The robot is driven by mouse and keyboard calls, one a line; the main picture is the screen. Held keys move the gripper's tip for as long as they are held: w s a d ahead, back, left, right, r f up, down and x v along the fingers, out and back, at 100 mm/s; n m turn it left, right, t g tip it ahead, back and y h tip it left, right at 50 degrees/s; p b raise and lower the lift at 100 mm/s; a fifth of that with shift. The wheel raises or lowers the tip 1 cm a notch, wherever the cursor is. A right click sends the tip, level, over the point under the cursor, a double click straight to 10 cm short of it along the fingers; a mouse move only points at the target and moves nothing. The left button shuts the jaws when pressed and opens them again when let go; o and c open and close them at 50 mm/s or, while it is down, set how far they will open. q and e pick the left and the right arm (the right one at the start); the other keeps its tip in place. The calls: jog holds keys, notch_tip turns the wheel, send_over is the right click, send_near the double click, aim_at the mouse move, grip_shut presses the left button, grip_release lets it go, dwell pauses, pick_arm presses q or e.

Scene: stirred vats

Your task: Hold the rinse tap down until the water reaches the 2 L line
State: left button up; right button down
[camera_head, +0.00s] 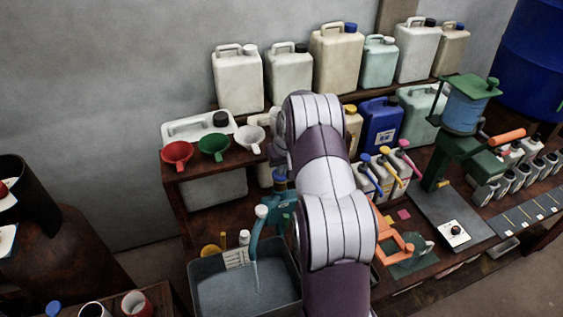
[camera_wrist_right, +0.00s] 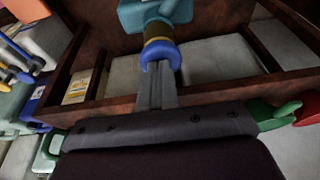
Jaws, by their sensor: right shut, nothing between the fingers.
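The teal rinse tap (camera_head: 272,222) stands at the back of a grey basin (camera_head: 197,266), with a blue top (camera_head: 280,174). A thin pale stream (camera_head: 257,277) runs from its spout into the basin. Grey-blue water (camera_head: 228,294) lies in it, below a white scale label (camera_head: 236,257) whose marks are too small to read. In the right wrist view my right gripper (camera_wrist_right: 158,70) is shut and empty, its fingertips at the tap's blue top (camera_wrist_right: 160,51), seemingly touching it. My arm partly hides the tap area in the head view. My left gripper is out of view.
Red (camera_head: 177,153), green (camera_head: 214,146) and white (camera_head: 250,136) funnels sit on the shelf left of my arm. Jerrycans line the back. Pump bottles (camera_head: 384,176) and a green press (camera_head: 440,150) stand to the right. Mugs (camera_head: 135,303) stand at the lower left.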

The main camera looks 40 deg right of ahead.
jog(key=shift+s+a+f, duration=0.15)
jog(key=shift+s+f, duration=0.15)
jog(key=shift+f, duration=0.15)
jog(key=r, duration=0.1)
jog(key=r+p, duration=0.1)
jog(key=r, duration=0.1)
jog(key=r+p, duration=0.1)
jog(key=r, duration=0.1)
jog(key=shift+w, duration=0.25)
pick_arm(q)
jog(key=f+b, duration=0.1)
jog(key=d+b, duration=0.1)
jog(key=b, duration=0.1)
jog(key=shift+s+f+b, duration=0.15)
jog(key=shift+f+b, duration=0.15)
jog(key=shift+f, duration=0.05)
pick_arm(e)
jog(key=v, duration=0.9)
jog(key=shift+s+d+r, duration=0.2)
jog(key=shift+d+r, duration=0.05)
jog(key=shift+r, duration=0.1)
